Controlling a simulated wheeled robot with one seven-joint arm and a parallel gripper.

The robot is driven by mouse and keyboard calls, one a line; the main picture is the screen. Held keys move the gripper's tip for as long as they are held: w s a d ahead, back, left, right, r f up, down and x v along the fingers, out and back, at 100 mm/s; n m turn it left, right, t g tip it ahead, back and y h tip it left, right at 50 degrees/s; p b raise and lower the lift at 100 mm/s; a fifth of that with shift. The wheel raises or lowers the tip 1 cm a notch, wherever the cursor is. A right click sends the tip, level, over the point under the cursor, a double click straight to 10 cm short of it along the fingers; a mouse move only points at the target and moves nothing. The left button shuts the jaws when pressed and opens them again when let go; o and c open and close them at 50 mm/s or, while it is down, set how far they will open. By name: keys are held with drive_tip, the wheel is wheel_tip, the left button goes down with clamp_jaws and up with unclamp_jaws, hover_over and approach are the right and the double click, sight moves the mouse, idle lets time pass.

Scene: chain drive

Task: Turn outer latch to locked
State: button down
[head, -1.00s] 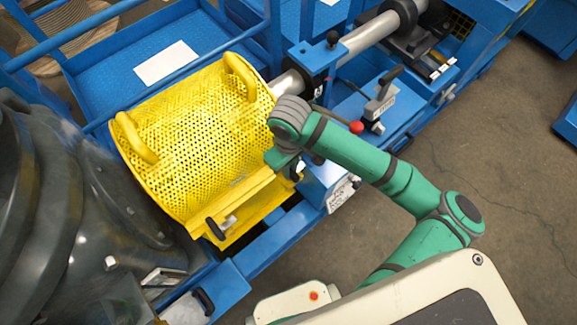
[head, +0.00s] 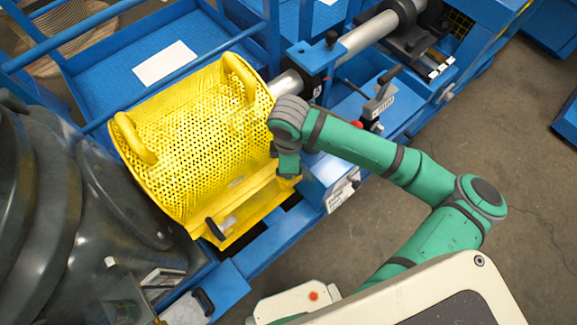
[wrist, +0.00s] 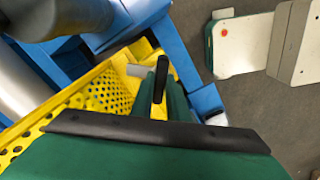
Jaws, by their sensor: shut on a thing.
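The yellow perforated guard (head: 185,135) sits closed over the machine, with a flange along its front lower edge. My gripper (head: 288,172) is at the flange's other end, pointing down. In the wrist view, my green fingers (wrist: 160,98) are shut on a second black latch handle (wrist: 160,80), which stands up between them. A pale latch piece (wrist: 137,71) lies beside it. In the head view my gripper hides this latch.
A blue frame (head: 255,262) runs below the guard. A clamp with a lever (head: 380,95) and a steel shaft (head: 365,38) lie right of my gripper. A dark grey housing (head: 60,200) stands at left. The floor (head: 470,115) at right is open.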

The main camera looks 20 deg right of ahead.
drive_tip(key=n, duration=0.3)
drive_tip(key=shift+d+n, duration=0.1)
drive_tip(key=shift+n, duration=2.2)
drive_tip(key=c, duration=1.7)
unclamp_jaws()
